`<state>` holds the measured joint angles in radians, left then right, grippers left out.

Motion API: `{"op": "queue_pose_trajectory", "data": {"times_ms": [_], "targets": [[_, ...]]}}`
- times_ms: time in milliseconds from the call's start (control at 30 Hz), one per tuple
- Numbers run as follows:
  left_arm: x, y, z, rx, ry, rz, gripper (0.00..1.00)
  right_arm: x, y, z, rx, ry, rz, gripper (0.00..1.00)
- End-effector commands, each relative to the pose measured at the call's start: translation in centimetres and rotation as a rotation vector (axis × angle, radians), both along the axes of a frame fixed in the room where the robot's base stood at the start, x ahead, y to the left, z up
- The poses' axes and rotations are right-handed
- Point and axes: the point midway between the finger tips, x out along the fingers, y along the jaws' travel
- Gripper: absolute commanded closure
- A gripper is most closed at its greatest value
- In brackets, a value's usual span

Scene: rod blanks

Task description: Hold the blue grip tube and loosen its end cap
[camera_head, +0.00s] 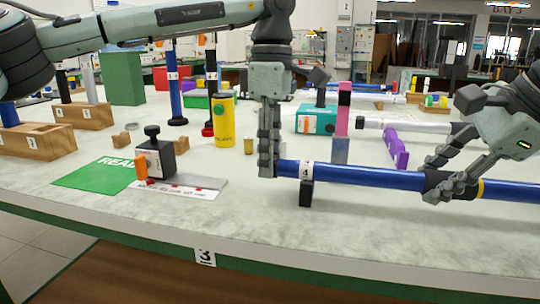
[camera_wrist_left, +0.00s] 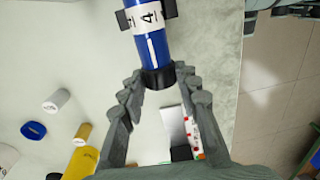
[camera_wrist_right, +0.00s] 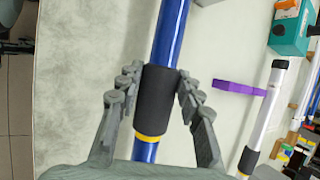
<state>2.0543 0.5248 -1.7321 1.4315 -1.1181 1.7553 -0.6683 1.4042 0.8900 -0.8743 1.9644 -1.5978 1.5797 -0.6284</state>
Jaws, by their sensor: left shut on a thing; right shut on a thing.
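The blue grip tube (camera_head: 370,176) lies level above the table, with a label "4" near its left end, a black sleeve and a yellow band. My right gripper (camera_head: 440,185) is shut around the black sleeve (camera_wrist_right: 157,98). The tube's black end cap (camera_wrist_left: 159,78) sits at its left end. My left gripper (camera_head: 268,170) points down and is shut on this cap, its fingers on either side. In the head view the fingers hide the cap.
A black support (camera_head: 306,193) stands under the tube by the label. A purple piece (camera_head: 395,147) and a white tube (camera_head: 405,125) lie behind it. A yellow cylinder (camera_head: 223,120) and a black block with a knob (camera_head: 155,158) stand left. The front table strip is clear.

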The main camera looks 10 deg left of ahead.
Motion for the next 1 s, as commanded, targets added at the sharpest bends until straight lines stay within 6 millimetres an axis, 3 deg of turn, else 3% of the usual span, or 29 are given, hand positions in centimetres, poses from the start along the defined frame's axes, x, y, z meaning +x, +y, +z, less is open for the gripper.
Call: {"op": "queue_pose_trajectory", "data": {"times_ms": [167, 533, 900, 933, 1000], "targets": [[0.10, -0.04, -0.04, 0.000, 0.020, 0.002, 0.98, 0.00, 0.00, 0.02, 0.000, -0.001, 0.000, 0.95], [0.56, -0.07, -0.17, 0.003, 0.252, 0.002, 0.98, -0.02, 0.02, 0.04, 0.001, 0.000, 0.001, 0.95], [0.52, -0.06, -0.08, 0.001, 0.272, -0.002, 0.98, -0.03, 0.04, 0.04, 0.000, -0.001, 0.003, 0.95], [0.51, -0.06, -0.08, 0.001, 0.272, -0.002, 0.65, -0.03, 0.04, 0.04, 0.000, -0.001, 0.003, 0.95], [0.52, -0.06, -0.08, 0.001, 0.271, -0.002, 0.57, -0.03, 0.05, 0.03, 0.000, -0.001, 0.003, 0.95]]}}
